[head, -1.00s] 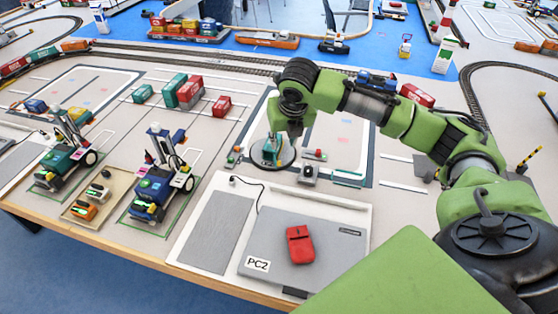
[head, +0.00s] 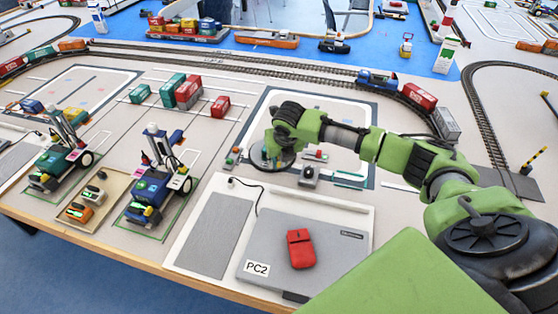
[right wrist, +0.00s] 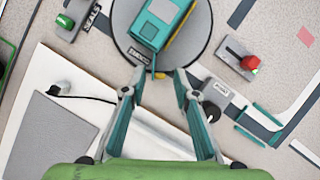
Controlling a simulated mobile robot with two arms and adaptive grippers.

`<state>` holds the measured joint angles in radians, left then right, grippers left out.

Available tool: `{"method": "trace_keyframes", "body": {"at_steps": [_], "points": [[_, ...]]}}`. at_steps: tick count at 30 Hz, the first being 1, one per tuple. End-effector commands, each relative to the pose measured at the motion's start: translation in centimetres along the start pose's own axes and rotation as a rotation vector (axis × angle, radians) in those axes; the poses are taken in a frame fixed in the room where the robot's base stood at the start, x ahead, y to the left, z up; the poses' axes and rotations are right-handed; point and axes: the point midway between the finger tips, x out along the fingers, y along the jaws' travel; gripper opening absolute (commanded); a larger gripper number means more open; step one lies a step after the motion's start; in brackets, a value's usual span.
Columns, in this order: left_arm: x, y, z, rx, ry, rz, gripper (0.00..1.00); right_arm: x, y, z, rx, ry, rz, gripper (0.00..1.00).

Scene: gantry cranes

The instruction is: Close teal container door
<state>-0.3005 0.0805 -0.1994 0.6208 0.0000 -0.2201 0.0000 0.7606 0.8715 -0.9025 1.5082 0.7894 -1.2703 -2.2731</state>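The teal container (right wrist: 155,22) lies on a round grey turntable (right wrist: 197,50) at the top of the right wrist view. A yellow-edged strip runs along its right side; I cannot tell if this is its door or how far it stands open. In the head view the turntable (head: 258,162) shows, but my arm mostly hides the container. My right gripper (right wrist: 159,74) is open and empty, its two fingertips apart at the turntable's near edge, by the container's labelled near end. I cannot tell whether they touch it. My left gripper is out of view.
A small labelled box (head: 309,175) and a red-knobbed control (head: 315,155) stand close to the turntable. A grey PC2 panel (head: 345,262) with a red device (head: 300,248) lies in front. Crane vehicles (head: 152,195) stand at left, stacked containers (head: 188,92) behind.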

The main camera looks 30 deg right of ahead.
Motion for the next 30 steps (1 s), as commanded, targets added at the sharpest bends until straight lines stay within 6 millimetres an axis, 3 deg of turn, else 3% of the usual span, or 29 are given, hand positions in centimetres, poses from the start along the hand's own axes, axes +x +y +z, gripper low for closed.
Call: {"method": "trace_keyframes", "body": {"at_steps": [11, 15, 23, 30], "points": [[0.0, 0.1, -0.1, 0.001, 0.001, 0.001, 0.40, 0.8, 0.0, -0.1, 0.000, 0.000, 0.000, 0.28], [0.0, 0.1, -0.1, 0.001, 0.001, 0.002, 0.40, 0.8, 0.0, -0.1, 0.000, 0.000, 0.000, 0.00], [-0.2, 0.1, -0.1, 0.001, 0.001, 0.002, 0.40, 0.7, 0.0, 0.0, 0.005, 0.000, -0.002, 0.00], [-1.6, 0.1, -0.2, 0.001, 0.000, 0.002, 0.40, 0.4, 0.5, 0.0, 0.072, 0.002, -0.028, 0.00]]}}
